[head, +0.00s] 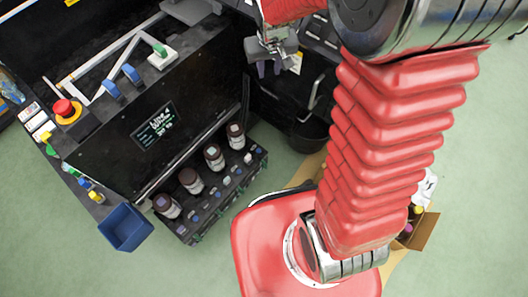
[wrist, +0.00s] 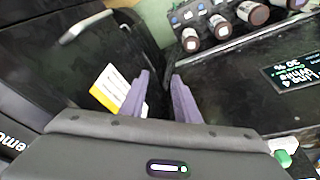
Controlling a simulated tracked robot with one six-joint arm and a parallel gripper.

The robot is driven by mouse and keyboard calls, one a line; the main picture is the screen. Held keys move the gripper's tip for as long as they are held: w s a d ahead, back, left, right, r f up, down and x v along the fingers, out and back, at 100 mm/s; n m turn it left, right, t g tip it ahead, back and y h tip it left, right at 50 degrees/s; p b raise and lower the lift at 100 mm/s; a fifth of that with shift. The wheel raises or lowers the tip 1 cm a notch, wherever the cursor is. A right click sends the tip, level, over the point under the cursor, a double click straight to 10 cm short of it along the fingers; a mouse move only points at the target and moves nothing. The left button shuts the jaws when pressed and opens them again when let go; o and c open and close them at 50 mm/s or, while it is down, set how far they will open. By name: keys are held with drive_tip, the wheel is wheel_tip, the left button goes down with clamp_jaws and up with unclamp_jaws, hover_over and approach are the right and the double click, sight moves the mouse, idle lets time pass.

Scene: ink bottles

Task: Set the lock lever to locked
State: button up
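A lever with a green knob on a white block (head: 161,56) stands on top of the black machine; its green and white part also shows at the lower right of the wrist view (wrist: 283,153). Two blue levers (head: 131,74) (head: 112,89) stand to its left. I cannot tell from any label which one is the lock lever or how it is set. My gripper (head: 270,68) is right of the machine top, apart from these levers. In the wrist view its two purple-grey fingers (wrist: 160,80) stand apart with nothing between them.
A rack of ink bottles (head: 214,157) fronts the machine below a lit display (head: 154,126). A red button (head: 66,110) sits at the machine's left, a blue bin (head: 126,227) below. A black bin (head: 308,133) is below my gripper. A cardboard box (head: 418,230) lies right.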

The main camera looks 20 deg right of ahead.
drive_tip(key=w+f+g, duration=0.1)
drive_tip(key=w+f, duration=0.3)
drive_tip(key=f, duration=0.9)
drive_tip(key=g, duration=0.2)
hover_over(266, 165)
wheel_tip(266, 165, down, 37)
drive_tip(key=shift+f, duration=0.1)
drive_tip(key=shift+d+f, duration=0.1)
drive_tip(key=shift+f, duration=6.65)
drive_tip(key=shift+c, duration=0.4)
